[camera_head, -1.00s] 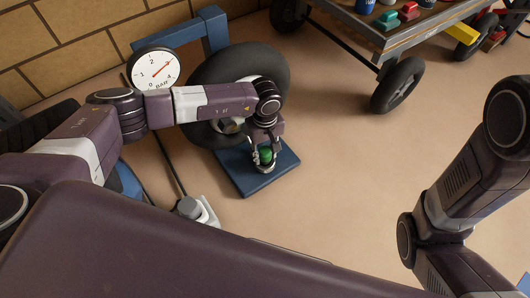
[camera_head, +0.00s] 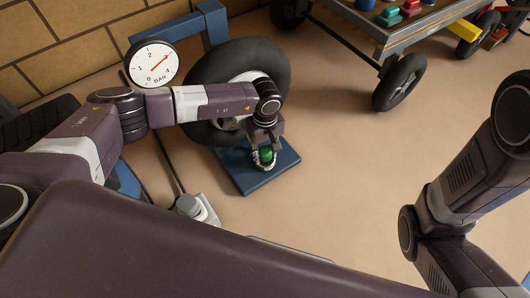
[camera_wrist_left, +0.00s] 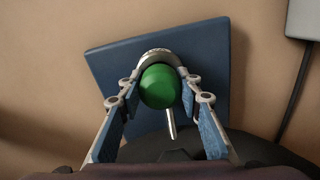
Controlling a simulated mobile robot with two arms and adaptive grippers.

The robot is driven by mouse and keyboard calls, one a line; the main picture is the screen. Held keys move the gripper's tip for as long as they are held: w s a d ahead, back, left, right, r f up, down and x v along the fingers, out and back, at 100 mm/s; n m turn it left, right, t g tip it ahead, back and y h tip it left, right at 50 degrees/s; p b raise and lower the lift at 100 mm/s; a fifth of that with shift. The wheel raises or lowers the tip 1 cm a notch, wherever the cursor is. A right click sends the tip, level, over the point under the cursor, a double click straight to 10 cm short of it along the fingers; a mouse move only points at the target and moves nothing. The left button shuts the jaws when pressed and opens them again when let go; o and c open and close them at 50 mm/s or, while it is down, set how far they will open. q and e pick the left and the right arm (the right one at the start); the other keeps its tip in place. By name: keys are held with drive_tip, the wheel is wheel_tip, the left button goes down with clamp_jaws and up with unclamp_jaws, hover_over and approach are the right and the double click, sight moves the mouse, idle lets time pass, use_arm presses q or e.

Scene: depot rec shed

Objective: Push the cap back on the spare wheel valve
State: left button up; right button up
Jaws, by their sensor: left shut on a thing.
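The green rounded cap (camera_head: 266,154) is between the fingers of my left gripper (camera_head: 265,158), above the blue base plate (camera_head: 238,172). In the left wrist view the cap (camera_wrist_left: 160,87) sits between the blue-padded fingers, which are shut on it. A thin metal stem (camera_wrist_left: 170,122) shows beside the cap, pointing to the bottom of that view; I cannot tell whether it joins the cap or is the valve. A pale metal ring (camera_wrist_left: 158,56) shows just past the cap. The spare wheel (camera_head: 268,62) stands upright behind my left arm, which hides part of it. My right gripper is out of view.
A round BAR gauge (camera_head: 152,64) stands left of the wheel, by a blue frame (camera_head: 213,22). A wheeled cart (camera_head: 415,35) with coloured items is at the upper right. A grey-white box (camera_head: 205,212) with a cable lies left of the plate. Floor to the right is clear.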

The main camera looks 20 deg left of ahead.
use_arm(q)
drive_tip(key=shift+a+f+b, duration=0.15)
drive_tip(key=shift+f+b, duration=0.15)
drive_tip(key=shift+f, duration=0.3)
drive_tip(key=o, duration=1.2)
drive_tip(key=shift+f, duration=0.25)
drive_tip(key=shift+o, duration=0.2)
drive_tip(key=shift+r, duration=0.15)
drive_tip(key=shift+r, duration=0.2)
